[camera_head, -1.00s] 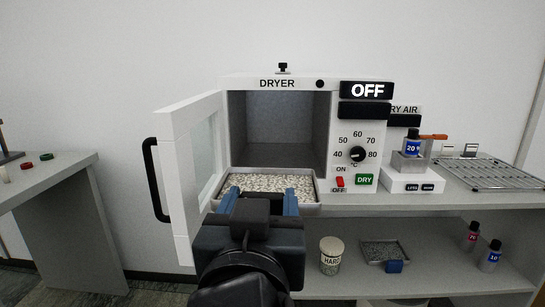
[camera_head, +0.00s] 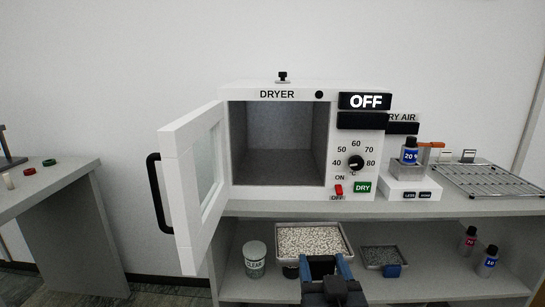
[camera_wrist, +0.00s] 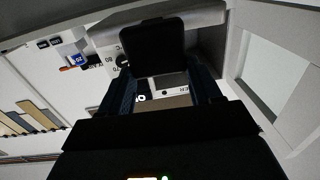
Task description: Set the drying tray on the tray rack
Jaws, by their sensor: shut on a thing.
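The drying tray (camera_head: 344,231) is a shallow grey metal tray full of pale pellets. My gripper (camera_head: 328,262), with blue fingers, is shut on the tray's near side. It holds the tray in front of the bench, below the dryer and over the lower shelf area, roughly level. The tray rack (camera_head: 487,181) is a low wire grid on the bench top at the far right, and it looks empty. The tray is well left of and nearer than the rack. In the wrist view my blue fingers (camera_wrist: 160,92) show, but the tray is hard to make out.
The dryer (camera_head: 278,140) is off and empty, its white door (camera_head: 190,185) swung open at left. A stand with a blue-labelled bottle (camera_head: 409,156) is between dryer and rack. On the lower shelf are a CLEAR jar (camera_head: 255,262), a small tray (camera_head: 378,257) and two bottles.

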